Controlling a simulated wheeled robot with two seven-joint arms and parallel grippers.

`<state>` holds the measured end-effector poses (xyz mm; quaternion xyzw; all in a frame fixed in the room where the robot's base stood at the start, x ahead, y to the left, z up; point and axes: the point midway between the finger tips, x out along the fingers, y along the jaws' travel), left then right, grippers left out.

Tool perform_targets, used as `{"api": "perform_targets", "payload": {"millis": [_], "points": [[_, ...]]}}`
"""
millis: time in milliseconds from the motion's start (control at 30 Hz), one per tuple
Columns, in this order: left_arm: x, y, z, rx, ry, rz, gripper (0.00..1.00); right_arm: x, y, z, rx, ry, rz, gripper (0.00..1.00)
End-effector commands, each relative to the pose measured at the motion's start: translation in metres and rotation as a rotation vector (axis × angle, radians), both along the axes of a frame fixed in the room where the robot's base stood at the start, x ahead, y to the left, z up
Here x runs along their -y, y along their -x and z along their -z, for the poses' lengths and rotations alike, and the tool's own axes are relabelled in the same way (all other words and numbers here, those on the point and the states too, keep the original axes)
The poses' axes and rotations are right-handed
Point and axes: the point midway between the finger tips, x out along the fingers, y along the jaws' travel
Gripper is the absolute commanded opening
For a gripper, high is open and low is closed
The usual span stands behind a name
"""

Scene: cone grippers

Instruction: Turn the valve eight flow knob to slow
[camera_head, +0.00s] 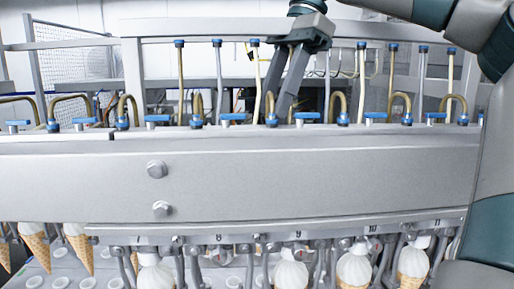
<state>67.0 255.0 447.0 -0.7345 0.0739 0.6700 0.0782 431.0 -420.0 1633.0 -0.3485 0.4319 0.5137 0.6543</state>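A row of blue flow knobs runs along the top of the steel manifold. The knob above the label 8 (219,238), likely the valve eight flow knob (233,117), lies with its blue bar crosswise in the picture. My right gripper (277,104) reaches down from the top, its arm coming from the upper right. Its two dark fingers are apart with nothing seen between them. Their tips are to the right of that knob, near a curved brass pipe (271,105), and I cannot tell if they touch it. My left gripper is not in view.
Another blue knob (306,116) is just right of the fingers. Thin upright blue-capped tubes (255,65) stand around the gripper. The steel manifold (240,175) fills the middle. Cones with white tops (290,274) hang below it. A metal frame (133,70) stands behind.

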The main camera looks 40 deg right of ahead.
Motion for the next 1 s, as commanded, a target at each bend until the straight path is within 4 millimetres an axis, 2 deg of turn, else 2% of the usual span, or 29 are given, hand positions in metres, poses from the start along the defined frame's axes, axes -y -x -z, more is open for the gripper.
{"api": "perform_targets", "payload": {"millis": [400,600,800,1000], "points": [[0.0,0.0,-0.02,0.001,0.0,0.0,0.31,-0.025,-0.005,0.06,-0.001,0.001,-0.003,0.33],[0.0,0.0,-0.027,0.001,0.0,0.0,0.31,-0.034,-0.008,0.082,-0.001,0.0,-0.002,0.33],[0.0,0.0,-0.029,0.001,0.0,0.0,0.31,-0.037,-0.009,0.093,0.001,-0.001,0.0,0.33],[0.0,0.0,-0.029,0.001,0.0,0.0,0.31,-0.038,-0.01,0.094,0.001,-0.001,0.0,0.33]]}}
